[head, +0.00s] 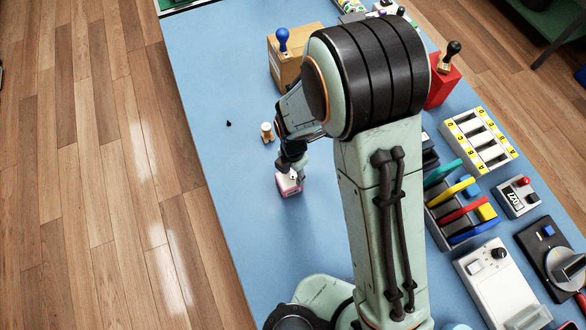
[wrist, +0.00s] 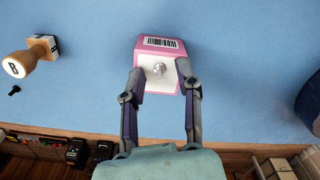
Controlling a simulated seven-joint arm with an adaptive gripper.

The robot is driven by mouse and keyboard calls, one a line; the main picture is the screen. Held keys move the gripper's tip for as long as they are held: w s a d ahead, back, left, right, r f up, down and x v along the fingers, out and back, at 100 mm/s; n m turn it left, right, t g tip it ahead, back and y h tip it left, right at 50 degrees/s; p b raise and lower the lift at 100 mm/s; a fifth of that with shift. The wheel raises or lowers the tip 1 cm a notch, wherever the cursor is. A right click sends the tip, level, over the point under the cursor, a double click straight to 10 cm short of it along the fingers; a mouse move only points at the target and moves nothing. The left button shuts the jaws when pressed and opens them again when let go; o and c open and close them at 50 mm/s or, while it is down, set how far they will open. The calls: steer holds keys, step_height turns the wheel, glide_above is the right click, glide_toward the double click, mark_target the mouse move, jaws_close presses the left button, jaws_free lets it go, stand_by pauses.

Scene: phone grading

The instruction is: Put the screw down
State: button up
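A small black screw-like piece (head: 228,123) lies on the blue table, left of my arm. It also shows at the left edge of the wrist view (wrist: 14,90). My gripper (head: 292,172) is low over a pink and white box (head: 289,187). In the wrist view my gripper (wrist: 161,78) has its two fingers apart, with the box (wrist: 160,42) between and just beyond the tips. A silver, rounded metal piece (wrist: 158,69) sits on the box's white face, between the fingers, with gaps on both sides. I cannot tell whether it is a screw or whether the fingers touch the box.
A cardboard box with a blue-handled stamp (head: 283,40) is behind. A red block (head: 441,85), a numbered tray (head: 478,140), a colourful rack (head: 460,208) and devices line the right. The table's left side is mostly clear.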

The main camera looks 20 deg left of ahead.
mark_target(293, 174)
step_height(293, 174, up, 12)
steer(key=s+d+r+m, duration=0.2)
steer(key=d+r+m, duration=0.4)
steer(key=d+m, duration=0.65)
steer(key=s+d+r+m, duration=0.2)
steer(key=s+d+m, duration=0.5)
steer(key=m, duration=1.1)
steer(key=shift+s+y, duration=0.4)
steer(key=shift+s, duration=0.75)
steer(key=shift+o, duration=0.4)
